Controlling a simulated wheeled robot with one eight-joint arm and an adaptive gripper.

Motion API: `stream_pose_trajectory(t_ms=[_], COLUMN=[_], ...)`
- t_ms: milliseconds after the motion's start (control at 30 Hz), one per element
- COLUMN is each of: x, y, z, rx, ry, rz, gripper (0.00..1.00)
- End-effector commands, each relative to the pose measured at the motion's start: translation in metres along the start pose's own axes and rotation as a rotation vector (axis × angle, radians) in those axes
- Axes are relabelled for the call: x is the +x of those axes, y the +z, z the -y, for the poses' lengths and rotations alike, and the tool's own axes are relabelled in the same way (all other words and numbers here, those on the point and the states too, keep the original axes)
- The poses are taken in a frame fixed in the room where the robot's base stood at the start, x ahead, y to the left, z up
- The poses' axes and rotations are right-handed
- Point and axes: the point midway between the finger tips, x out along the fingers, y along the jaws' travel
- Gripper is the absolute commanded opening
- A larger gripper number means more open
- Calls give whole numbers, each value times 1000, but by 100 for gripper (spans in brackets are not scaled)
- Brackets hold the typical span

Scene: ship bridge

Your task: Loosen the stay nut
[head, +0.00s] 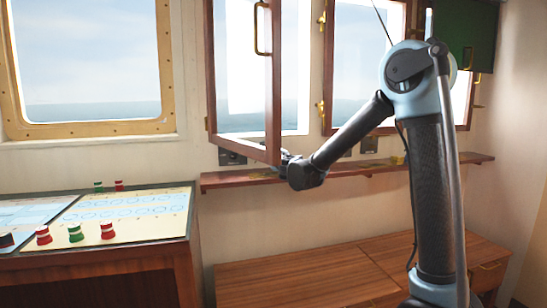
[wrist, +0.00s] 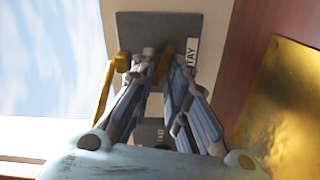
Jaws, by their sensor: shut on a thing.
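In the wrist view, the two fingers of my gripper (wrist: 163,72) reach up to a dark grey plate and close on a small brown piece (wrist: 166,50), apparently the stay nut. The fingers hide much of it. A white label (wrist: 191,52) beside it shows letters ending in "TAY". A brass knob on a bar (wrist: 122,62) is left of the fingers. In the head view, my gripper (head: 286,160) is at the bottom corner of the opened wooden window sash (head: 271,80), just above the shelf; the nut cannot be made out there.
A wooden shelf (head: 228,181) runs under the windows. A console (head: 120,220) with red and green knobs stands at the left, and a low wooden cabinet (head: 300,276) below. In the wrist view, a brass plate (wrist: 285,105) lies close on the right.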

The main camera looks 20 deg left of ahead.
Motion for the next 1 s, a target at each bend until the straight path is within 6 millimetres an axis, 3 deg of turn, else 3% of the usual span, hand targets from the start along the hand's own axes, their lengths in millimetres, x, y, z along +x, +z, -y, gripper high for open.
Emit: stream_pose_trajectory(t_ms=[867, 900, 933, 1000], x=[-1, -1, -1, -1], y=[0, -1, -1, -1], z=[1, 1, 1, 1], rx=[3, 3, 3, 3], ry=[-1, -1, -1, -1], rz=[-2, -2, -2, -2], gripper=[0, 19, 26, 26])
